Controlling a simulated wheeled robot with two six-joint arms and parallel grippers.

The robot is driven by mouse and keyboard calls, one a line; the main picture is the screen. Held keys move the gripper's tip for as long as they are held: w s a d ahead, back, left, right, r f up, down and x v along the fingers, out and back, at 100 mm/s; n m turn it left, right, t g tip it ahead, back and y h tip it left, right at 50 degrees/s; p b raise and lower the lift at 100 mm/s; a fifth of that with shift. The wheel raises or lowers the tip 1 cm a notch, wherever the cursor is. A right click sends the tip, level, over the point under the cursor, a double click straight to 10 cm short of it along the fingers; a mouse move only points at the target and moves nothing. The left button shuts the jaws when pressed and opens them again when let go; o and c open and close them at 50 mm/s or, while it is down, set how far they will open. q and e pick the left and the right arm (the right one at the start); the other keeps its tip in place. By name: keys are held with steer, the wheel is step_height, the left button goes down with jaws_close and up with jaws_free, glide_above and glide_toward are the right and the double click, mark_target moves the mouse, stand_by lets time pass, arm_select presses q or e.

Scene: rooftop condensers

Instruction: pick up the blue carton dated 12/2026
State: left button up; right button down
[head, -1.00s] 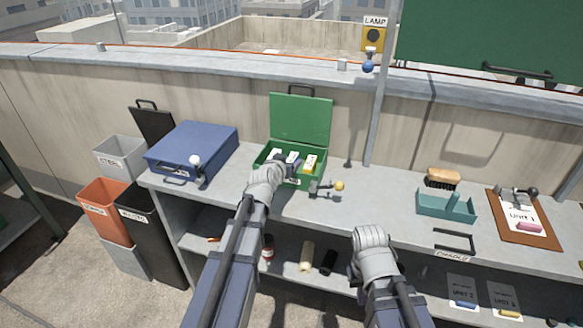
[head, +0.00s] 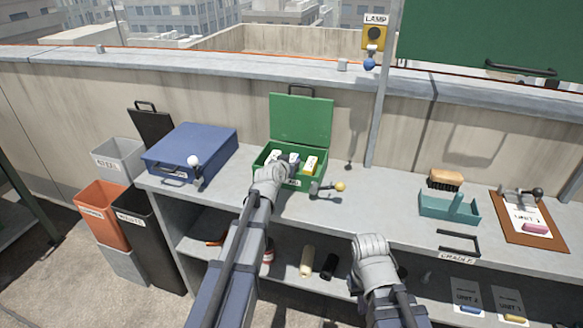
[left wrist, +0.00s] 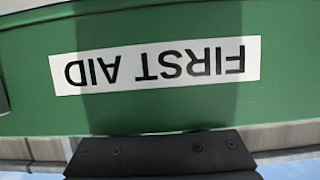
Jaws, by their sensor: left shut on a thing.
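The green first aid box (head: 291,182) stands open on the bench with its lid up against the wall. It holds small cartons: a white one (head: 279,154) and a yellow-and-white one (head: 310,164) show. My left gripper (head: 284,164) is over the box's left part, shut on a small dark blue carton (head: 294,158) between them, mostly hidden by the gripper. I cannot read any date. The left wrist view shows the box's green surface with an upside-down FIRST AID label (left wrist: 155,65); the carton does not show there. My right gripper (head: 370,242) is in front of the bench, its fingers not distinguishable.
A blue case (head: 192,148) sits left of the box. A teal tray (head: 450,208), brush (head: 445,179) and clipboard (head: 528,222) lie to the right. The bench between lever and tray is clear.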

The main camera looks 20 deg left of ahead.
arm_select(q)
jaws_close()
step_height(320, 180, up, 10)
steer(key=p, duration=1)
